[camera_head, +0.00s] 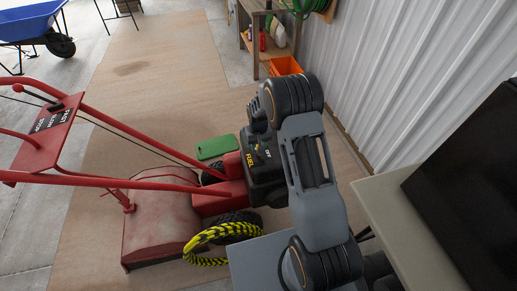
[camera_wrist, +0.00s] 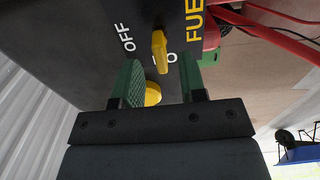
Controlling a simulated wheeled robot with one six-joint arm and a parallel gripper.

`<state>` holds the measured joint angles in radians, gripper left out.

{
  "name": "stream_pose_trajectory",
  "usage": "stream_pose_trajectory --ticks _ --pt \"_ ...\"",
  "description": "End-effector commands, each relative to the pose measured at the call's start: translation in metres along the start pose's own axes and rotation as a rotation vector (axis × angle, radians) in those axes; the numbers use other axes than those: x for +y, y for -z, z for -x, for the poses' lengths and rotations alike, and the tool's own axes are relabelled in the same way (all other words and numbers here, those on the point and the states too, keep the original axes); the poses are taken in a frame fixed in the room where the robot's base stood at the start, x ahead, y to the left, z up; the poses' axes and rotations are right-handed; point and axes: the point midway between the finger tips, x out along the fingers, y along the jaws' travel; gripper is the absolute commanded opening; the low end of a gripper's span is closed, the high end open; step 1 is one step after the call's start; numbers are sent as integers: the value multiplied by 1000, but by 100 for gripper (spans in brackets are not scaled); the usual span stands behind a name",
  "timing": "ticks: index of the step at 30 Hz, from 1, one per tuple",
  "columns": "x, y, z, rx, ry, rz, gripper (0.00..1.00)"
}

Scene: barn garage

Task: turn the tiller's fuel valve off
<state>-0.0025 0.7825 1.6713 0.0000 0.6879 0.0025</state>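The red tiller (camera_head: 165,215) stands on the floor at the left and centre of the head view. Its black engine panel (camera_head: 262,172) carries yellow FUEL lettering and a white OFF mark. In the wrist view the yellow fuel valve lever (camera_wrist: 159,48) stands out from the dark panel (camera_wrist: 85,40), between OFF on the left and a partly covered ON. A rounded yellow part (camera_wrist: 152,93) shows below it, between my fingers. My gripper (camera_wrist: 161,66) is open, its green-padded fingers apart on either side of the yellow parts. Contact cannot be told.
A green flat object (camera_head: 216,147) lies beside the tiller. The corrugated wall (camera_head: 400,70) and a pale tabletop (camera_head: 405,225) are close at right. A black-and-yellow looped hose or cord (camera_head: 205,237) is near my arm. An orange crate (camera_head: 284,66) and blue wheelbarrow (camera_head: 28,22) stand farther back.

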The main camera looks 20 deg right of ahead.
Motion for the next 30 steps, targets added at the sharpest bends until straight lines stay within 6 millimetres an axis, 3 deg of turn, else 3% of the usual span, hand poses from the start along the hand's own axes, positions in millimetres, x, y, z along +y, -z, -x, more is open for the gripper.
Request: stream_pose_trajectory --ticks 9,20,30 --pt "0 0 -30 -1 0 0 38" --pt "0 0 -33 1 0 0 38" --pt "0 0 -33 0 0 0 8"
